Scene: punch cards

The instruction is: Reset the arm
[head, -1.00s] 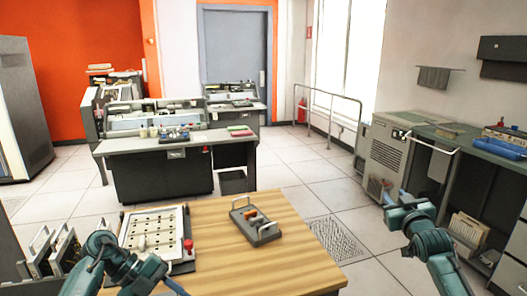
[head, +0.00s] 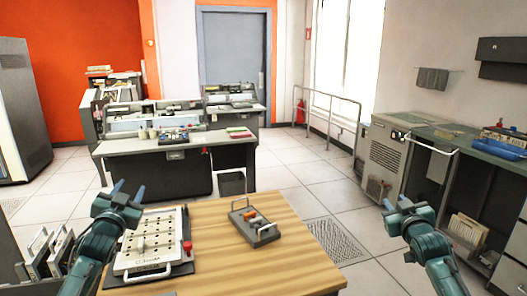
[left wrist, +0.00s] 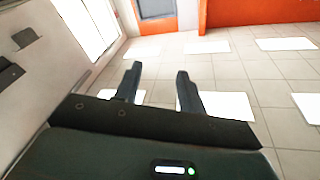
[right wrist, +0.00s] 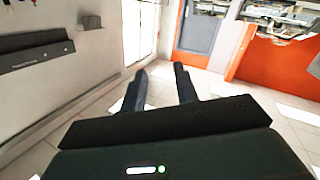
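My left gripper (head: 128,192) is raised at the left of the wooden table, beside and above the white board. Its two blue fingers are apart with nothing between them, and they also show apart in the left wrist view (left wrist: 157,85). My right gripper (head: 396,201) is up at the right, clear of the table, over the floor. Its fingers are apart and empty in the right wrist view (right wrist: 160,88).
A white board with a handle and red knob (head: 150,243) lies on the wooden table (head: 245,275). A grey block with an orange part (head: 254,228) sits to its right. A rack of handled plates (head: 48,255) stands left. The floor between table and right bench (head: 470,143) is free.

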